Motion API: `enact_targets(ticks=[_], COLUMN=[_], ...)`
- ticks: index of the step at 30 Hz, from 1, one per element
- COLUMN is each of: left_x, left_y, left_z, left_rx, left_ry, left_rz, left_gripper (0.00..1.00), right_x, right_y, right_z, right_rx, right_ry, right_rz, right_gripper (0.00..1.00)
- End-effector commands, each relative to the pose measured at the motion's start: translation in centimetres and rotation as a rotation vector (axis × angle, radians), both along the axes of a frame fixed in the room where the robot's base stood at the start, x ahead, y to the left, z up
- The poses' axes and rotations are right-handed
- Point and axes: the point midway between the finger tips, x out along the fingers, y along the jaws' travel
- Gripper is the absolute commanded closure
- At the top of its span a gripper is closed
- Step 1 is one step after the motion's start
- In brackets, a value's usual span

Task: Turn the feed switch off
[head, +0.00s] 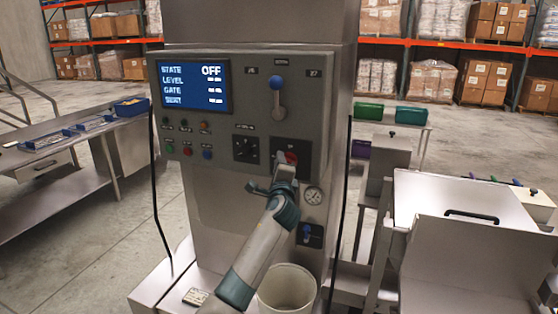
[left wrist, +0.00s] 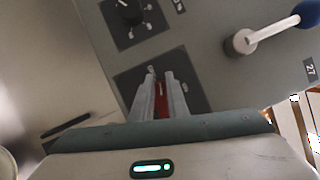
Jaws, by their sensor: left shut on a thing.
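The control panel (head: 236,110) of a grey machine faces me. Its display (head: 194,86) reads STATE OFF, with dashes on the lines below. The switch (head: 292,157), a red handle on a dark square plate, is at the panel's lower right. My left gripper (head: 284,159) reaches up to it and hides much of it. In the left wrist view, the fingers (left wrist: 160,88) are shut on either side of the red handle (left wrist: 161,104). The handle's exact angle and the plate's label are too small or covered to read. My right gripper is not in view.
A blue-knobbed lever (head: 277,92) stands above the switch. A black dial (head: 245,149) is to its left and a gauge (head: 313,195) is below right. A white bucket (head: 287,290) stands under the panel. A steel table (head: 70,165) is at the left.

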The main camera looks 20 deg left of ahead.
Motion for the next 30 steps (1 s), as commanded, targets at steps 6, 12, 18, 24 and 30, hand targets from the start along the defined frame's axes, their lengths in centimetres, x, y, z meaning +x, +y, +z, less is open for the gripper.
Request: enact_targets(ticks=[6, 12, 18, 24, 30], left_x=[0.0, 0.0, 0.0, 0.01, 0.02], left_y=[-0.53, -0.53, -0.48, -0.48, -0.5], left_z=[-0.98, -1.18, -1.23, -1.23, -1.2], left_rx=[-0.169, -0.263, -0.299, -0.305, -0.305], left_ry=[0.017, 0.021, 0.021, 0.021, 0.02], left_rz=[-0.008, -0.007, -0.007, -0.007, -0.007], left_gripper=[1.0, 1.0, 1.0, 1.0, 0.81], right_x=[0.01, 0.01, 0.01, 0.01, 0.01], right_y=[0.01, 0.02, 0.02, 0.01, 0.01], right_z=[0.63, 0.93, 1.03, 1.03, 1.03], right_rx=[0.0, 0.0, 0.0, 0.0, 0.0], right_ry=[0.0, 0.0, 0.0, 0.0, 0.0], right_rz=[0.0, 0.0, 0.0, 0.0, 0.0], right_gripper=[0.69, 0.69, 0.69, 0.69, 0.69])
